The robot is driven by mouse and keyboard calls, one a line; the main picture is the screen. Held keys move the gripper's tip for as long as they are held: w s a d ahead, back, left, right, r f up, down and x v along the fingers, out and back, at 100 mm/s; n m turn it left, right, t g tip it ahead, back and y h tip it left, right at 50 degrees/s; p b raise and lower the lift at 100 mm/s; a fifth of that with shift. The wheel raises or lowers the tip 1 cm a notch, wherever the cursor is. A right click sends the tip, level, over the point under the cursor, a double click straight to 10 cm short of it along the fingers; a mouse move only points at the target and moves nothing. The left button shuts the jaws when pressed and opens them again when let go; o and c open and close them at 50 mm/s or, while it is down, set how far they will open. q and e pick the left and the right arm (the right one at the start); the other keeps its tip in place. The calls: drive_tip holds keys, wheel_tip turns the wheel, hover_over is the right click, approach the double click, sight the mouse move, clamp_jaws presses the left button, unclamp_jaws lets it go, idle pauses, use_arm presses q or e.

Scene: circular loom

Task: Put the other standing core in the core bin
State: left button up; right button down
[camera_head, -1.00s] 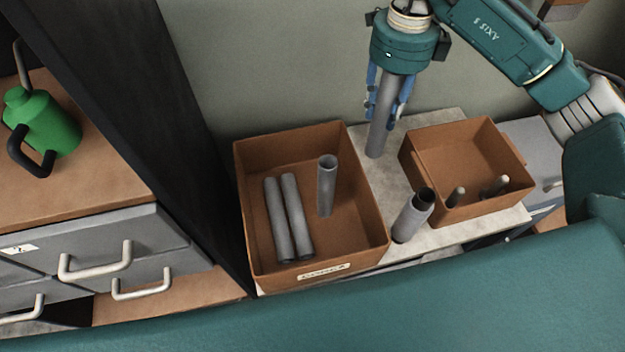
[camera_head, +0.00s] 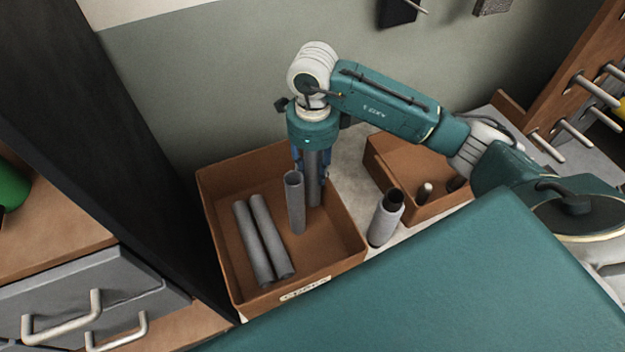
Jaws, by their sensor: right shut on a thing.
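My right gripper (camera_head: 311,172) points down over the back right part of the core bin (camera_head: 218,262), a brown box with a label on its front. It is shut on a grey core (camera_head: 314,186), held upright. The core's lower end appears inside the bin, partly hidden behind another upright core (camera_head: 296,205); I cannot tell whether it touches the floor. Two more grey cores (camera_head: 253,243) lie side by side at the bin's left. A wider grey tube with a dark top (camera_head: 385,220) stands on the counter right of the bin. My left gripper is not in view.
A smaller brown box (camera_head: 408,205) with peg-like pieces stands to the right, partly under my right arm. A dark post (camera_head: 130,150) rises left of the bin. Drawers (camera_head: 80,300) are at lower left. A wooden peg rack (camera_head: 575,90) is at upper right.

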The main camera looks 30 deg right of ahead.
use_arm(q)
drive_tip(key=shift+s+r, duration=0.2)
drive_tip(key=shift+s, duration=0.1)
use_arm(e)
wheel_tip(320, 180, down, 6)
drive_tip(key=shift+r, duration=0.25)
drive_tip(key=shift+f, duration=0.2)
drive_tip(key=c, duration=1.6)
unclamp_jaws()
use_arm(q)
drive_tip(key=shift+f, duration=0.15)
use_arm(e)
drive_tip(key=shift+o, duration=0.2)
drive_tip(key=shift+r, duration=0.1)
